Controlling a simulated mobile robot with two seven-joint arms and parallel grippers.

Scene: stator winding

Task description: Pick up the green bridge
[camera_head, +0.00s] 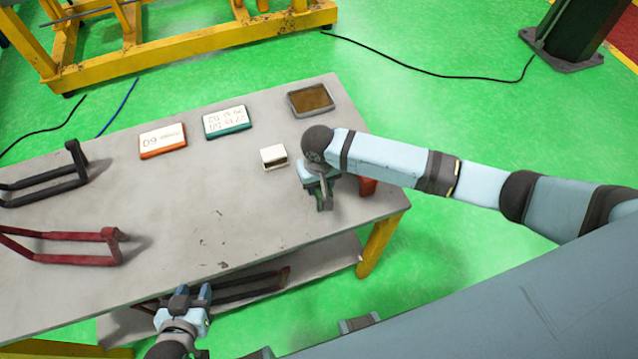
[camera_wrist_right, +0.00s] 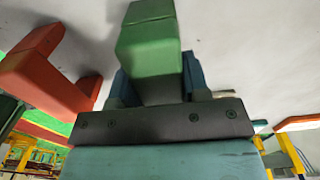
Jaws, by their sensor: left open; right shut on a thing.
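The green bridge (camera_wrist_right: 150,48) is between the fingers of my right gripper (camera_wrist_right: 158,85) in the right wrist view. The gripper is shut on it, and the grey table surface shows behind it. In the head view my right gripper (camera_head: 322,188) is over the right part of the table, and my own arm and wrist largely cover the bridge. I cannot tell whether the bridge touches the table. My left gripper (camera_head: 190,293) is open and empty by the table's front edge.
A red block (camera_head: 368,186) stands close beside my right gripper. A small white box (camera_head: 273,156), a brown tray (camera_head: 311,98), a teal-edged card (camera_head: 227,122) and an orange-edged card (camera_head: 162,140) lie farther back. Black (camera_head: 75,165) and red frames (camera_head: 105,248) are at left. The table's middle is clear.

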